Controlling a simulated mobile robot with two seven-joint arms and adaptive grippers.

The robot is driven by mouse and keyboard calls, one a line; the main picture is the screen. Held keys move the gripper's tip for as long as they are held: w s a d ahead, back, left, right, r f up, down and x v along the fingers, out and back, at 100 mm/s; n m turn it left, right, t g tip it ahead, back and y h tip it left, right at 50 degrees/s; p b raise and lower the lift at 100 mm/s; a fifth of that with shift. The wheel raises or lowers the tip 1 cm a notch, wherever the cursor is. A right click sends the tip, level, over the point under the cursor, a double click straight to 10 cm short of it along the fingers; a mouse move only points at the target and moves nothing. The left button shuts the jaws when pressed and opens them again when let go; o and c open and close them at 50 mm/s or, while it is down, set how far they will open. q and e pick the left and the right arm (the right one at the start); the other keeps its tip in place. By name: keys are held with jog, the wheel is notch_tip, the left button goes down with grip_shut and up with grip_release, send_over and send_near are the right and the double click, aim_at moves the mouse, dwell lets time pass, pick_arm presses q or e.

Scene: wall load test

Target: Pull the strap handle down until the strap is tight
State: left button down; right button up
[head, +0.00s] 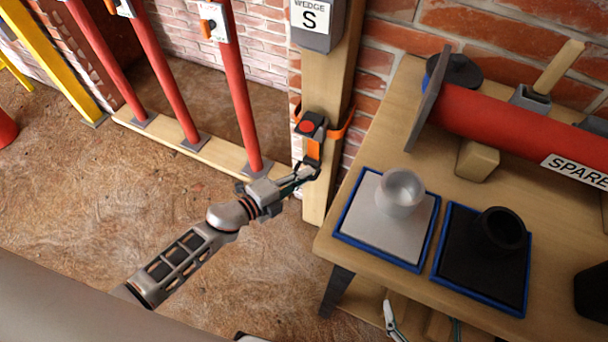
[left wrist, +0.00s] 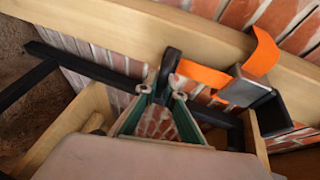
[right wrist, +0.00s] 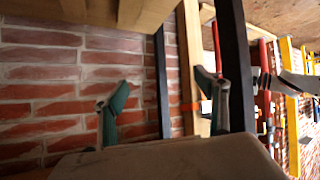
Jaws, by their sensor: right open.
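An orange strap (head: 313,149) wraps the wooden post (head: 326,90) below the grey "WEDGE S" box, with a dark ratchet buckle (head: 311,124) bearing a red button on its front. The strap also shows in the left wrist view (left wrist: 205,75). A black strap handle (left wrist: 172,62) sits between my left fingertips (left wrist: 163,95), which are drawn close around it. In the head view my left gripper (head: 304,172) is at the post, just below the buckle, hiding part of the handle. My right gripper (right wrist: 165,95) is open and empty, low beneath the table's front edge.
A dark table leg (right wrist: 236,65) stands near my right gripper. Red props (head: 240,90) stand left.

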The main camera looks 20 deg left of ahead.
pick_arm(q)
notch_tip(320, 180, down, 4)
jog(key=b, duration=0.3)
jog(key=shift+s+f, duration=0.1)
jog(key=shift+f, duration=0.1)
pick_arm(e)
jog(key=a, duration=0.1)
jog(key=a+r, duration=0.1)
jog(key=w+a, duration=0.1)
jog(key=shift+r+m+t+y, duration=0.2)
jog(key=shift+m+t+y, duration=0.1)
jog(key=shift+m, duration=0.1)
pick_arm(q)
jog(key=c, duration=2.1)
grip_release()
jog(key=shift+c, duration=0.2)
pick_arm(e)
jog(key=shift+d+f, duration=0.1)
pick_arm(q)
jog(key=v, duration=1.2)
